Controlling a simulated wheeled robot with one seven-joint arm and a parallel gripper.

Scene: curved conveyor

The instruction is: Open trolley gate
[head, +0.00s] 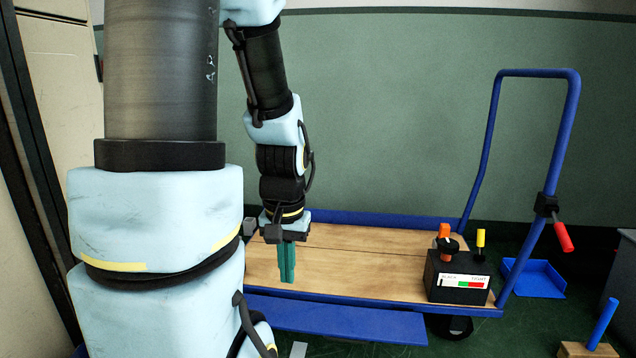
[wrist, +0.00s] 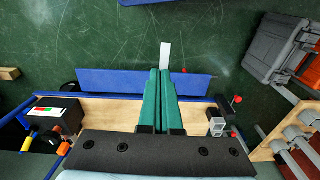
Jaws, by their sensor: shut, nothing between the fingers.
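The trolley has a wooden deck (head: 370,260) in a blue frame, with a tall blue push handle (head: 573,110) at the right. A long blue panel, which looks like the gate (head: 340,322), lies outward and low along the deck's near side. The gate also shows beyond the deck edge in the wrist view (wrist: 110,80). My gripper (head: 287,278) points down over the deck, its teal fingers together and empty. In the wrist view its fingertips (wrist: 160,72) overlap the gate; I cannot tell whether they touch it. A red knob (wrist: 237,99) sits near the deck's end.
A black box (head: 458,280) with orange and yellow knobs stands on the deck's right end. A red grip (head: 563,237) sticks out from the push handle. A blue tray (head: 533,278) lies on the floor. Grey bins (wrist: 277,45) stand at the right in the wrist view.

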